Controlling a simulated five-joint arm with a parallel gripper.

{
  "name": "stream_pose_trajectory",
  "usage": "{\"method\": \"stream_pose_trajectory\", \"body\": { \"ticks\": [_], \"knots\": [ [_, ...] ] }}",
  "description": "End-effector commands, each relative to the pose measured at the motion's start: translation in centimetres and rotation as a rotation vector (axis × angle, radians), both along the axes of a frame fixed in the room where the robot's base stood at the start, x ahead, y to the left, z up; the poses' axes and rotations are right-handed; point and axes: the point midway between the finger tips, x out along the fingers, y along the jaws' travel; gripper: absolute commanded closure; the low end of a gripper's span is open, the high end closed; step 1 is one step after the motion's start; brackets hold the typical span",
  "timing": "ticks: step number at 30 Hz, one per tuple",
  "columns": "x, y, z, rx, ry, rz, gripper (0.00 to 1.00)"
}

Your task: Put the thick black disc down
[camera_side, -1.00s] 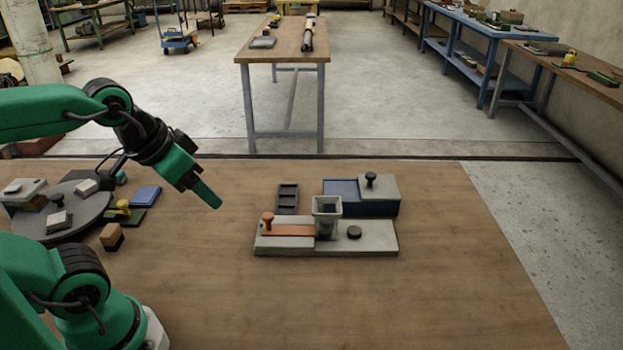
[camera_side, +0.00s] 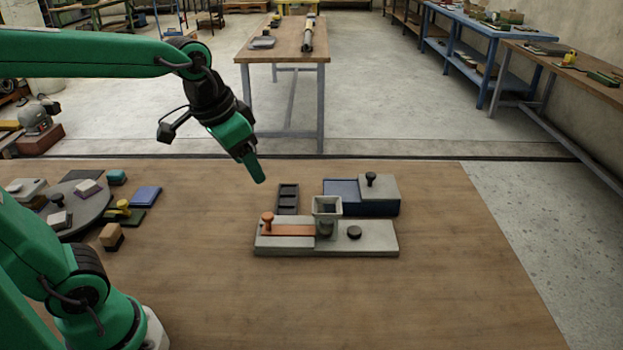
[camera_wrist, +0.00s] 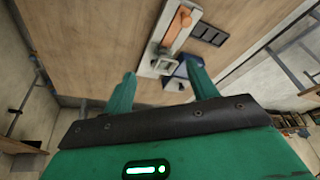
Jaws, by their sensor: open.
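A thick black disc (camera_side: 354,232) lies on the right part of the pale grey base plate (camera_side: 375,246), just right of the square grey hopper (camera_side: 327,207). An orange strip with a knob (camera_side: 268,218) lies on the left part of the same plate. My gripper (camera_side: 260,180) is in the air, above and left of the plate, apart from everything. In the wrist view, my gripper (camera_wrist: 160,88) has its two green fingers spread with nothing between them.
A dark slotted tray (camera_side: 288,199) lies behind the plate. A blue box (camera_side: 345,196) with a grey knobbed lid (camera_side: 379,187) stands behind right. A grey round turntable (camera_side: 90,215) with small blocks is at left. The table's front middle is clear.

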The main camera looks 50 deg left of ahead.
Motion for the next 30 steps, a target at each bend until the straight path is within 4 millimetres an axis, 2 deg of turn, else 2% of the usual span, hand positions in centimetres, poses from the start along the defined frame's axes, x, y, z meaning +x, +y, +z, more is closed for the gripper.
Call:
{"method": "stream_pose_trajectory", "body": {
  "ticks": [8, 17, 23, 30],
  "knots": [
    [5.3, -1.2, -0.9, 0.024, 0.073, -0.084, 0.42],
    [10.8, -2.7, -3.2, 0.046, 0.148, -0.174, 0.42],
    [14.3, -3.8, -5.6, 0.06, 0.198, -0.236, 0.42],
    [18.0, -5.3, -9.4, 0.074, 0.258, -0.31, 0.42]
  ]
}}
